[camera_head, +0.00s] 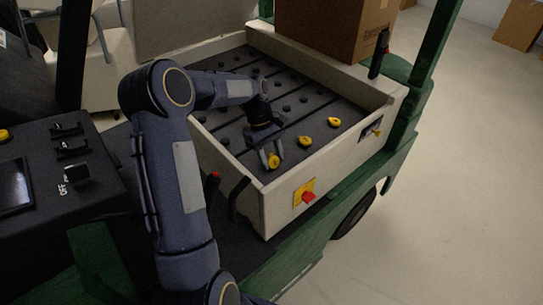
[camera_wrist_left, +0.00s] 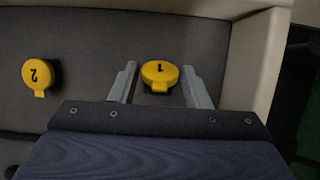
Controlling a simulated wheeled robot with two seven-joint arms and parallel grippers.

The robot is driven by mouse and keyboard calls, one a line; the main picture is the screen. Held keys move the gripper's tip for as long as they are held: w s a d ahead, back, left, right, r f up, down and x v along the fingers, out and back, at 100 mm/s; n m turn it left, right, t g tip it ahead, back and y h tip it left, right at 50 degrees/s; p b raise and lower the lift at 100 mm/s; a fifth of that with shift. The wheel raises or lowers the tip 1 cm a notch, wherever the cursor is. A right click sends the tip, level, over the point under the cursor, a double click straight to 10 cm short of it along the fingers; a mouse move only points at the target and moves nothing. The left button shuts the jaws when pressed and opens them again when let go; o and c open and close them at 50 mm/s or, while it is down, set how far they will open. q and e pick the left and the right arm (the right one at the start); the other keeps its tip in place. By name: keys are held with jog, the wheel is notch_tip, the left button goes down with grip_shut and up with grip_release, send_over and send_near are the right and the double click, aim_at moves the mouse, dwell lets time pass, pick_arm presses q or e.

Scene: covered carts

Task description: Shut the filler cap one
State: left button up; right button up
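Filler cap one (camera_wrist_left: 160,73) is yellow with a black "1". In the left wrist view it looks flatter than its neighbour and seems tilted up on its seat, with a dark area below it. It also shows in the head view (camera_head: 273,161), at the near end of the row on the cart's dark top. My left gripper (camera_head: 271,161) is open around it. In the left wrist view its two grey fingers (camera_wrist_left: 160,84) stand on either side of the cap, with a gap on each side. My right gripper is in neither view.
Cap two (camera_wrist_left: 38,73) lies flat beside cap one, and it shows in the head view (camera_head: 304,141) with a third yellow cap (camera_head: 334,122). A pale raised rim (camera_head: 262,196) borders the cart top. A red knob (camera_head: 308,197) is on its front, and a cardboard box (camera_head: 335,28) stands behind.

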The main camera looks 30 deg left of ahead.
pick_arm(q)
jog(key=c, duration=0.6)
jog(key=shift+w+a+h+p, duration=0.1)
jog(key=shift+a+h+p, duration=0.2)
jog(key=shift+h+p, duration=0.6)
jog(key=shift+a+f+g+h+p, duration=0.2)
jog(key=shift+g+h+p, duration=0.25)
jog(key=shift+p, duration=0.3)
jog(key=shift+w+a+f+g+h+p, duration=0.15)
jog(key=shift+a+f+g+h+p, duration=0.15)
jog(key=shift+h, duration=0.65)
jog(key=shift+a+f+g+h, duration=0.15)
jog(key=shift+f+g+h, duration=0.15)
jog(key=shift+h, duration=0.7)
jog(key=o, duration=1)
